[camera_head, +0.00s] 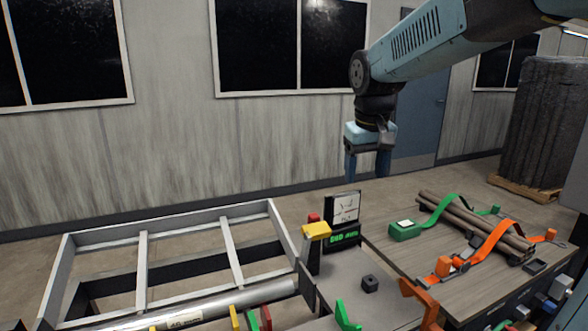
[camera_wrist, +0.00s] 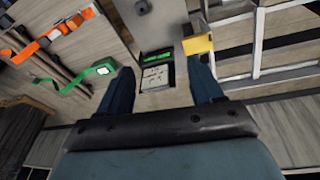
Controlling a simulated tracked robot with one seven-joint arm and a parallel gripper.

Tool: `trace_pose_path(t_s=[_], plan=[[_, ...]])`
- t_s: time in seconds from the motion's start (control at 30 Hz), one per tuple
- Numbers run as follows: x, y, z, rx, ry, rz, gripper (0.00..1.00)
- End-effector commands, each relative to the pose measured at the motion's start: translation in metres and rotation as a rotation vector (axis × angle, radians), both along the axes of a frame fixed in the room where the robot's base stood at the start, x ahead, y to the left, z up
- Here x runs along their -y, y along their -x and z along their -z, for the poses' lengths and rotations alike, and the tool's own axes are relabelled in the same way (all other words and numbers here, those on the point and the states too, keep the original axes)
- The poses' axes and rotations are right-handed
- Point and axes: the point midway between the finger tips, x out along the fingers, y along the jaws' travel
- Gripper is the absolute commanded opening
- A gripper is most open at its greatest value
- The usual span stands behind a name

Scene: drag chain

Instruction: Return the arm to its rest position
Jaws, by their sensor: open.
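My gripper (camera_head: 368,165) hangs from my arm in the upper right of the head view, pointing down, with its two blue fingers apart and nothing between them. It is in the air above and beyond the bench. In the wrist view my gripper (camera_wrist: 166,85) shows its fingers spread, with a dial gauge and green display (camera_wrist: 157,72) seen between them farther off. The same gauge (camera_head: 345,208) stands in the head view below and left of the fingers, apart from them.
A wooden table (camera_head: 390,235) at right holds pipes (camera_head: 470,222), a green strap (camera_head: 405,230) and an orange strap (camera_head: 490,245). A grey metal frame (camera_head: 143,262) lies at left. A yellow block (camera_head: 316,230) stands by the gauge. A small black block (camera_head: 370,284) is nearer. The air around my gripper looks clear.

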Motion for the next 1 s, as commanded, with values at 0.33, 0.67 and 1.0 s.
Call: trace_pose_path(t_s=[0.33, 0.67, 1.0], plan=[[0.043, 0.087, -0.003, 0.121, -0.031, 0.094, 0.65], [0.071, 0.159, 0.017, 0.227, -0.08, 0.171, 0.65], [0.08, 0.186, 0.031, 0.269, -0.106, 0.201, 0.65]])
